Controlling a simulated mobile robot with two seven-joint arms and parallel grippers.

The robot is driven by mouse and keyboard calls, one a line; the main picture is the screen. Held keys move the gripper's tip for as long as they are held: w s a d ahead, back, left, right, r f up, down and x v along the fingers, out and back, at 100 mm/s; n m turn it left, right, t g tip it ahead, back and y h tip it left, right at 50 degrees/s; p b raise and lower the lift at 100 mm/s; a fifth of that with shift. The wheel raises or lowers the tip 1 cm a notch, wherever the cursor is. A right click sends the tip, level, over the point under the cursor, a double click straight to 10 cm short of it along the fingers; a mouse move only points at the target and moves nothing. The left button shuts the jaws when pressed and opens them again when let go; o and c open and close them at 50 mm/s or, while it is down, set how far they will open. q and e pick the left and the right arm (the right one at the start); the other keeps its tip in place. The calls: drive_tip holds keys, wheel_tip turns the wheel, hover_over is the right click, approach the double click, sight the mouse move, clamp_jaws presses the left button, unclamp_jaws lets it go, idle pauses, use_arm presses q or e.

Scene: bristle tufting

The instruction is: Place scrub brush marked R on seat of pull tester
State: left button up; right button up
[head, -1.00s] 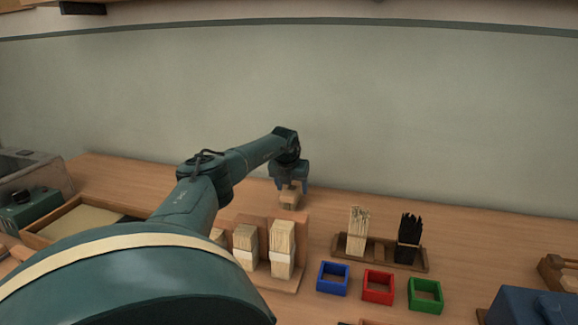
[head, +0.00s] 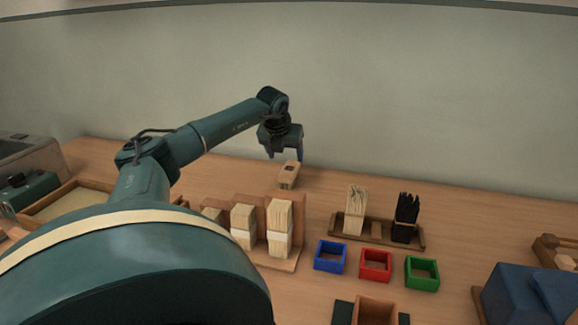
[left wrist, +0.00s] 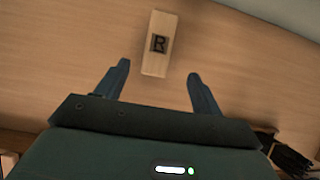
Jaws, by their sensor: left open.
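The scrub brush marked R (left wrist: 158,45) is a pale wooden block with a dark letter R on top in the left wrist view. In the head view this wooden block (head: 289,175) sits alone on the table behind the stepped wooden rack. My right gripper is out of view. I cannot tell for sure which device is the pull tester.
A wooden rack (head: 296,262) holds bristle bundles. Another rack (head: 337,226) holds pale and black bristles. A blue machine (head: 520,295) stands right, a grey-green device (head: 28,190) left.

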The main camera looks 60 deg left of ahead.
sight(289, 168)
use_arm(q)
drive_tip(key=shift+t+y, duration=0.3)
drive_tip(key=x, duration=0.6)
drive_tip(key=shift+w+a+f, duration=0.1)
drive_tip(key=shift+w+f, duration=0.05)
drive_tip(key=shift+f, duration=0.1)
drive_tip(key=shift+b+x, duration=0.55)
drive_tip(key=shift+x, duration=2.1)
drive_tip(key=shift+a, duration=0.2)
drive_tip(key=shift+r, duration=0.1)
drive_tip(key=shift+c, duration=0.2)
drive_tip(key=c, duration=1.1)
drive_tip(key=shift+c, duration=0.3)
drive_tip(key=shift+r, duration=0.1)
